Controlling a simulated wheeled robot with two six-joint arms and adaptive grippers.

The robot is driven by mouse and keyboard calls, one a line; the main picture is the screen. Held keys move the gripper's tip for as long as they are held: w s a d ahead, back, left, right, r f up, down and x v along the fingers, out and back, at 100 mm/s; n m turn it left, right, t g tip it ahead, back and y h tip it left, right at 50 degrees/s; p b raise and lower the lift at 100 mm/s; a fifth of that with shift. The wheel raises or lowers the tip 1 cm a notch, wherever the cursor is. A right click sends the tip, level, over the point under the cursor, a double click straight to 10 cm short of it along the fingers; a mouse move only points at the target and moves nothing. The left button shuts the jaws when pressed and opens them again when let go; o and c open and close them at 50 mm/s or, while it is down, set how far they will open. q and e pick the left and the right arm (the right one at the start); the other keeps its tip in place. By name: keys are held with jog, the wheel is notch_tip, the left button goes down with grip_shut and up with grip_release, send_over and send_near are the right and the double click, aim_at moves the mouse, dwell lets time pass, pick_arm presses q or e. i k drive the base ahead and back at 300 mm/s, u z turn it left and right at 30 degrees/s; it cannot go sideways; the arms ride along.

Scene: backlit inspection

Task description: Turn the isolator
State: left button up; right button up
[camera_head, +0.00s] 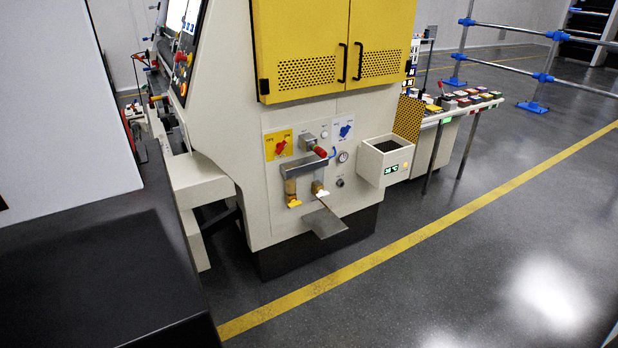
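The machine's lower front panel carries a yellow plate with a red rotary handle (281,147), which looks like the isolator. The red handle sits at a slant on the plate; the plate's lettering is too small to read. To its right is a grey box with a red-tipped lever (320,152). Further right is a white plate with a blue handle (346,130), also slanted. I cannot be sure from the lettering which one is named isolator. Neither of my grippers is in view, and nothing touches the handles.
Below the handles, a metal shelf (324,222) juts out from the panel. A cream box with a green display (386,160) projects at the right. A low dark block (100,270) fills the lower left. The floor in front and to the right is clear, crossed by a yellow line (400,247).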

aim_at(280, 145)
jog(key=u, duration=0.1)
jog(key=k, duration=0.9)
jog(key=z, duration=0.9)
jog(key=i, duration=2.15)
jog(key=u, duration=1.65)
jog(key=i, duration=0.45)
jog(key=z, duration=1.1)
jog(key=i, duration=0.5)
